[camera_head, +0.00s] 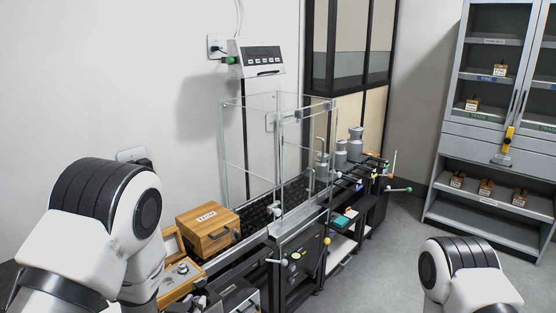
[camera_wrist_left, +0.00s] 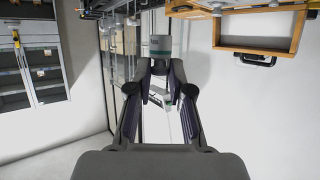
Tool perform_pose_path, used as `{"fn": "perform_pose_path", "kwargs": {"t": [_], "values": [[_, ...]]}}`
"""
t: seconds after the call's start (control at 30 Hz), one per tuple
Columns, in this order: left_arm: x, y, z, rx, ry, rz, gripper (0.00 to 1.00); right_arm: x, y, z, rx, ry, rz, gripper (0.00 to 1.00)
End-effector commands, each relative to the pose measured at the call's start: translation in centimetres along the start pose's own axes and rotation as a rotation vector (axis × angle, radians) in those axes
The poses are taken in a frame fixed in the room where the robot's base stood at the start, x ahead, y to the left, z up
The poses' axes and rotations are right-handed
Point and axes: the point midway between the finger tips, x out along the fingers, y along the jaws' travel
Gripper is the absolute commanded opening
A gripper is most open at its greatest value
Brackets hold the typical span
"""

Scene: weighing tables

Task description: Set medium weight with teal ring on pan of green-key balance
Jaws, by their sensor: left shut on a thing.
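In the left wrist view my left gripper (camera_wrist_left: 158,75) is shut on a grey cylindrical weight (camera_wrist_left: 160,41) with a teal ring. The weight sits between the fingertips, clear of any surface that I can see. In the head view my left arm is at the lower left and its fingers are hidden. A display unit with a green knob (camera_head: 231,60) is on the wall, above a clear glass case (camera_head: 250,150). I cannot make out the pan clearly. My right arm shows at the lower right, but its gripper is out of view.
A closed wooden box (camera_head: 207,230) and an open wooden case (camera_head: 182,275) stand beside my left arm. Several grey weights (camera_head: 355,140) are beyond the glass case. A grey cabinet (camera_head: 490,130) stands at the right, with open floor before it.

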Motion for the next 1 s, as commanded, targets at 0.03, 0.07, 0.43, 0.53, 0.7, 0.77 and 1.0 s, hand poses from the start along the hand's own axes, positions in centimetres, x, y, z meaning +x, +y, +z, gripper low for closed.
{"fn": "perform_pose_path", "kwargs": {"t": [0.03, 0.07, 0.43, 0.53, 0.7, 0.77, 1.0], "values": [[-0.7, 0.7, 0.6, 0.005, -0.003, 0.001, 0.0, 0.3, 0.0, 0.0, 0.0, 0.0, 0.0, 0.46], [-1.1, 0.9, 0.8, 0.001, -0.003, -0.004, 0.0, 0.3, 0.0, 0.0, 0.0, 0.0, 0.0, 0.46], [-2.9, 0.4, 6.5, -0.034, -0.007, -0.078, 0.0, 0.1, 0.0, 0.0, 0.0, 0.0, 0.0, 0.46], [-3.5, 0.5, 8.6, -0.034, -0.006, -0.078, 0.0, 0.1, 0.0, 0.0, 0.0, 0.0, 0.0, 0.46], [-4.3, 0.5, 8.5, -0.034, 0.005, -0.08, 0.0, 0.1, 0.0, 0.0, 0.0, 0.0, 0.0, 0.46], [-4.3, 0.5, 8.2, -0.034, 0.002, -0.079, 0.0, 0.1, 0.0, 0.0, 0.0, 0.0, 0.0, 0.46], [-4.3, 0.5, 8.2, -0.033, 0.001, -0.077, 0.0, 0.1, 0.0, 0.0, 0.0, 0.0, 0.0, 0.46]]}}
